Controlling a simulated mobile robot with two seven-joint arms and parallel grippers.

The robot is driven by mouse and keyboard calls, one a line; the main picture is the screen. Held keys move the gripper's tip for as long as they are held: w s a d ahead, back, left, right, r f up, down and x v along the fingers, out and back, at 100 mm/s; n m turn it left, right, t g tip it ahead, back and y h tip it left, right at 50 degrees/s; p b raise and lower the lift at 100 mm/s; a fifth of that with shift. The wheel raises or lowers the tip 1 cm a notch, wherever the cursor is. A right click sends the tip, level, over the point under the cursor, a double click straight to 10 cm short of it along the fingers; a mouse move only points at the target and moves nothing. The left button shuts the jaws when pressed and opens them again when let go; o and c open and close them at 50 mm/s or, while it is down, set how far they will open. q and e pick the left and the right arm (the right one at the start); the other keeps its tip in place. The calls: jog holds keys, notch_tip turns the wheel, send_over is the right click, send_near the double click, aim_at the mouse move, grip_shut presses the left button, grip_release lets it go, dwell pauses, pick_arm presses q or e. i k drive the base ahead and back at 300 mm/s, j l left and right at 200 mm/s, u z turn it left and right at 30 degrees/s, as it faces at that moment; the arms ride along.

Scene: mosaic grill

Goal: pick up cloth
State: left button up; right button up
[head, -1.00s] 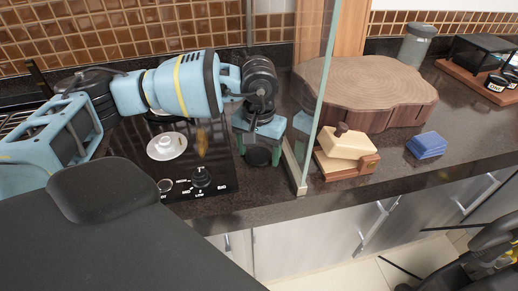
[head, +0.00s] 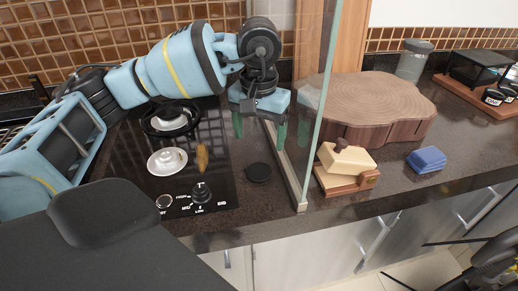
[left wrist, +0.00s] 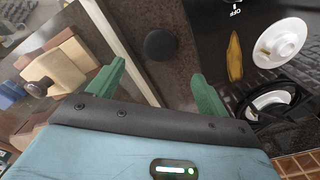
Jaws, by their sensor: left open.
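A small blue folded stack, which looks like the cloth (head: 427,159), lies on the dark counter at the right of the head view, beyond the glass panel. Dark blue shapes at the left edge of the left wrist view may be the same cloth (left wrist: 9,96). My left gripper (head: 260,130) is open and empty above the counter, left of the glass panel and well apart from the cloth. Its two green fingers point down; they also show in the left wrist view (left wrist: 158,72).
An upright glass panel (head: 322,110) stands between my left gripper and the cloth. A wooden block stack (head: 345,165) and a thick wood slab (head: 370,100) are beyond it. A black disc (head: 258,172) and a cooktop (head: 218,180) lie on the near side.

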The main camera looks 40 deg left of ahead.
aim_at(428, 160)
jog(key=k+l, duration=0.8)
jog(key=k, duration=0.05)
